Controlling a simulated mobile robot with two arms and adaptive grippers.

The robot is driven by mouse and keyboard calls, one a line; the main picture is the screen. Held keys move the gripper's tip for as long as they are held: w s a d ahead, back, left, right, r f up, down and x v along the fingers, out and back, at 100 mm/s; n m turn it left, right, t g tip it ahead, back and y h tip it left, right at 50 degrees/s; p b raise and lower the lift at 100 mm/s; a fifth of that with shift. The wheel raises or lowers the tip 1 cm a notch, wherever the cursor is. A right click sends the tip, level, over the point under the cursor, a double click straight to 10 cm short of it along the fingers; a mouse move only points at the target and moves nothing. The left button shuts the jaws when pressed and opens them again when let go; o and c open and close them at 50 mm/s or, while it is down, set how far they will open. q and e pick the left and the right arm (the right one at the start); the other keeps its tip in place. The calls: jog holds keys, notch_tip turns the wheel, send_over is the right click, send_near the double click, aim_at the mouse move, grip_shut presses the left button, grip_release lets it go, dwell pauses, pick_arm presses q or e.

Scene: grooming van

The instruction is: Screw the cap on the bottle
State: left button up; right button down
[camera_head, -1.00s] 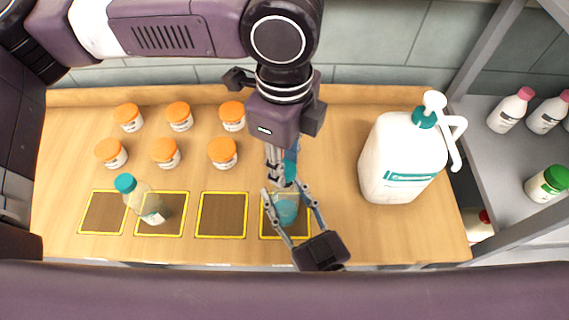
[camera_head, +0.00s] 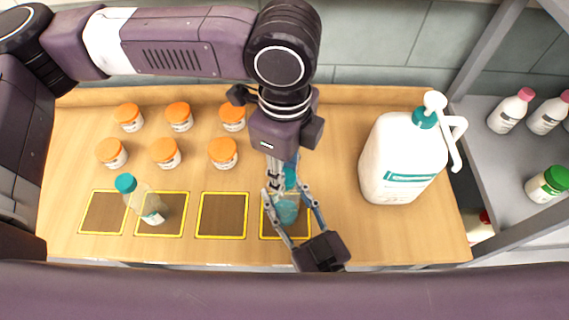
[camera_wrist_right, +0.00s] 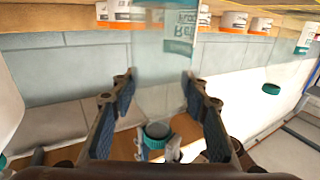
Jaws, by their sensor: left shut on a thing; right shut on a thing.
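The clear bottle (camera_head: 287,210) with blue-green contents stands over the rightmost yellow-edged square (camera_head: 265,234). My right gripper (camera_head: 286,190) is shut on it, a finger on each side. In the right wrist view the bottle (camera_wrist_right: 167,75) appears upside down between the fingers (camera_wrist_right: 159,92). The teal cap (camera_wrist_right: 157,131) shows at the bottle's neck end there, with my left gripper's fingers beside it. In the head view my left gripper (camera_head: 278,182) reaches down from above, shut on the cap, which is mostly hidden. I cannot tell whether the cap is seated on the threads.
A teal-capped bottle (camera_head: 148,205) stands on the second square from the left. Several orange-lidded jars (camera_head: 165,153) stand behind the squares. A large white pump jug (camera_head: 400,160) stands to the right. A grey shelf (camera_head: 502,155) holds more bottles. The third square (camera_head: 222,215) is empty.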

pick_arm(q)
jog(key=shift+f, duration=0.6)
dwell(0.6)
jog(key=m, duration=0.7)
jog(key=shift+m, duration=0.3)
jog(key=m, duration=0.7)
jog(key=shift+d, duration=0.1)
jog(key=m, duration=1)
jog(key=shift+d, duration=0.1)
jog(key=m, duration=0.4)
jog(key=shift+m, duration=0.3)
